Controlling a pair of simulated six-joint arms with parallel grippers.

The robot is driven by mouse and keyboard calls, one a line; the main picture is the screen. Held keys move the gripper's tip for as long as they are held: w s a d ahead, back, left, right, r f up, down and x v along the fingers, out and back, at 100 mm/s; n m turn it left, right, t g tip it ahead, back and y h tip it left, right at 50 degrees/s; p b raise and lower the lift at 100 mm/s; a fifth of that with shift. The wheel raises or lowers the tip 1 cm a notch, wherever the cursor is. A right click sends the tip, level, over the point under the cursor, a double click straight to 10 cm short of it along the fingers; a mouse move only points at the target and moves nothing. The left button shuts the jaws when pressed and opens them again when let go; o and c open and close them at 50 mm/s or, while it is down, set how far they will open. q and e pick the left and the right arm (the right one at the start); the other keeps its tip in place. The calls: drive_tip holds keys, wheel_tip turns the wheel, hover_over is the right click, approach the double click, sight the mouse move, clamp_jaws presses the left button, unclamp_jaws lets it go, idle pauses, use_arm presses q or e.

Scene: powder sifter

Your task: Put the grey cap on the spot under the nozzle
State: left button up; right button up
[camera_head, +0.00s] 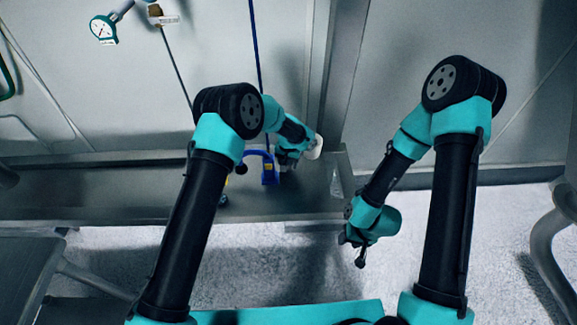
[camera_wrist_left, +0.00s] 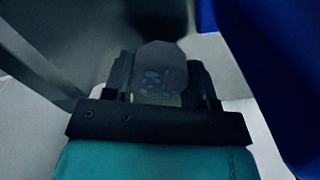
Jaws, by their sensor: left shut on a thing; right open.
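My left gripper (camera_head: 303,150) is at the machine, beside the upright metal post. It is shut on the grey cap (camera_head: 316,148), which shows as a pale rounded piece at its tip. In the left wrist view the cap (camera_wrist_left: 160,72) sits between the two dark fingers of the left gripper (camera_wrist_left: 160,92); it is grey with bluish spots on its face. My right gripper (camera_head: 354,250) is open and empty, hanging low over the pale floor. I cannot make out the nozzle or the spot under it in either view.
A blue part (camera_head: 269,172) stands just left of my left gripper; a large blue surface (camera_wrist_left: 250,50) fills the right of the left wrist view. A metal post (camera_head: 338,70) rises behind. A gauge (camera_head: 103,29) is at upper left. The floor around my right gripper looks clear.

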use_arm(q)
drive_tip(key=shift+f, duration=1.3)
drive_tip(key=shift+f, duration=0.1)
drive_tip(key=o, duration=1)
drive_tip(key=shift+c, duration=0.2)
wheel_tip(320, 180, up, 12)
drive_tip(key=shift+r, duration=0.15)
